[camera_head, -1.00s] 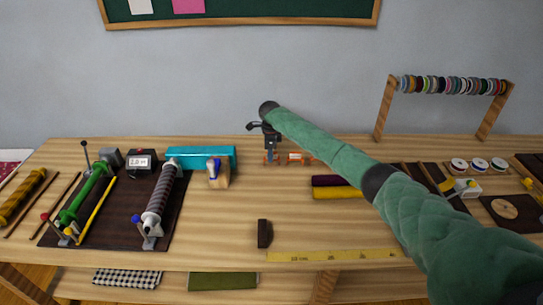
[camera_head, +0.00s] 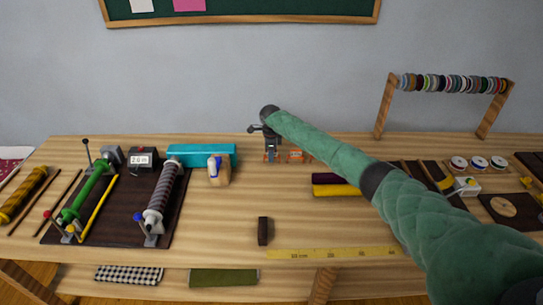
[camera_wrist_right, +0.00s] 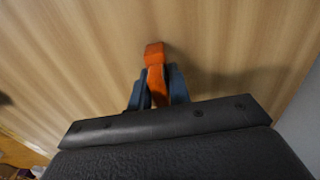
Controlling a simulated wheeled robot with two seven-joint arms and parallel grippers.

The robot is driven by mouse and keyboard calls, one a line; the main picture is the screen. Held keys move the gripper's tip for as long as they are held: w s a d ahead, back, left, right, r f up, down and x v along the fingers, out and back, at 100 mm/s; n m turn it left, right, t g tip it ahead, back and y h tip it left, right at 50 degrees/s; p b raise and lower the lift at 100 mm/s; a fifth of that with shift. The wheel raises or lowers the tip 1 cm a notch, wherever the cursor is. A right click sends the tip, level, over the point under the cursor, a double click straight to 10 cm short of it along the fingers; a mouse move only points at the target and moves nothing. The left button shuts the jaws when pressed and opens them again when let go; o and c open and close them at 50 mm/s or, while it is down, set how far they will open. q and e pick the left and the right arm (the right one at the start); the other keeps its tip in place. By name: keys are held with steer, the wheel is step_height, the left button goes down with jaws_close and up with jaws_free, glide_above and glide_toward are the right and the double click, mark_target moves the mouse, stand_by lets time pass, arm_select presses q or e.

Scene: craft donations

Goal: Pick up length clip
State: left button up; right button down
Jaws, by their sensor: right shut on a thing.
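My right gripper (camera_head: 271,155) reaches down at the back of the wooden table, in front of the wall. In the right wrist view its blue-grey fingers (camera_wrist_right: 158,88) are shut on an orange clip (camera_wrist_right: 155,55), which I take to be the length clip. The clip sticks out past the fingertips over the bare wood. In the head view only bits of orange show around the fingertips, and I cannot tell whether the clip touches the table. My left gripper is not in view.
An orange piece (camera_head: 296,156) lies just right of the gripper. A wooden block with a blue-white part (camera_head: 219,170) and a teal box (camera_head: 201,154) stand to the left. Dark red and yellow rolls (camera_head: 335,191) lie to the right. A yellow ruler strip (camera_head: 330,254) runs along the front.

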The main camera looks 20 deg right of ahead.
steer(key=shift+r, duration=0.1)
steer(key=shift+r, duration=0.2)
step_height(320, 180, up, 3)
steer(key=shift+r+b, duration=0.2)
steer(key=shift+b, duration=0.85)
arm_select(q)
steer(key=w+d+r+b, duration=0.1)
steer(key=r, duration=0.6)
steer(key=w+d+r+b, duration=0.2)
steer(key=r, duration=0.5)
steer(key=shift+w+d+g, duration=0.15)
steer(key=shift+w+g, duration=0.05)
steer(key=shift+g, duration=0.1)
arm_select(e)
steer(key=s+d+r, duration=0.5)
steer(key=s+r, duration=0.2)
steer(key=s, duration=0.3)
steer(key=shift+d, duration=0.4)
steer(key=shift+s, duration=0.1)
